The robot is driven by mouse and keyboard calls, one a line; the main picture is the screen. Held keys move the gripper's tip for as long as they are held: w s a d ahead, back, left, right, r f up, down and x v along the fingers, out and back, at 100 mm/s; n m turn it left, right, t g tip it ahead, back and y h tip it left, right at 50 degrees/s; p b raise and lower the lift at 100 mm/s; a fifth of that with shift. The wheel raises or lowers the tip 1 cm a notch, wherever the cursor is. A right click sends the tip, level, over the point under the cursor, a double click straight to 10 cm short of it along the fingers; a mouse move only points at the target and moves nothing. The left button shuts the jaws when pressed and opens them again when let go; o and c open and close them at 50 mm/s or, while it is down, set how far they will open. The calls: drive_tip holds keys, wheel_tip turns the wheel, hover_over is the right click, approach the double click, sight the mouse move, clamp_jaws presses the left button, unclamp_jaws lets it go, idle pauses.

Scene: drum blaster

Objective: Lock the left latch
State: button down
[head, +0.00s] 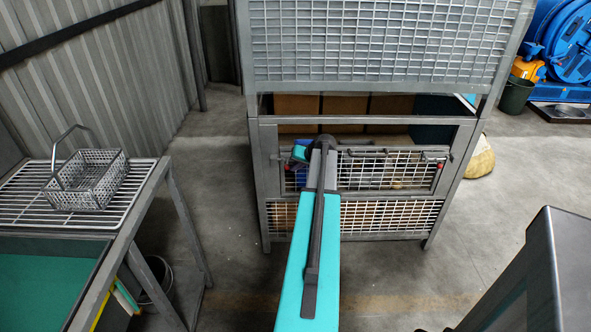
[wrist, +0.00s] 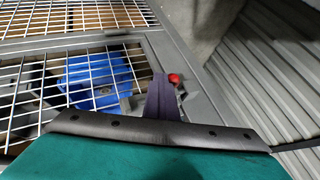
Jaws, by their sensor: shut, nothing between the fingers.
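The left latch (wrist: 174,79) shows in the wrist view as a red knob with a small metal part, at the corner of the crate's mesh gate. My gripper (wrist: 161,84) is shut and empty, its dark fingers just left of the red knob. I cannot tell whether they touch it. The right latch (head: 440,166), also with a red tip, shows at the gate's right end.
Another mesh crate (head: 375,86) is stacked above. Brown boxes (head: 345,105) and a blue object (wrist: 100,80) are inside the lower crate. A table with a wire rack (head: 25,205) and metal basket (head: 88,180) stands left. Corrugated wall (wrist: 270,75) lies near the gripper's right.

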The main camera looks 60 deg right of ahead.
drive_tip(key=shift+w+a, duration=0.1)
drive_tip(key=shift+w, duration=0.1)
drive_tip(key=shift+s, duration=0.1)
drive_tip(key=s+r+b, duration=0.2)
drive_tip(key=s+r, duration=0.5)
drive_tip(key=s, duration=0.3)
drive_tip(key=shift+a, duration=0.25)
drive_tip(key=shift+f, duration=0.1)
idle(0.5)
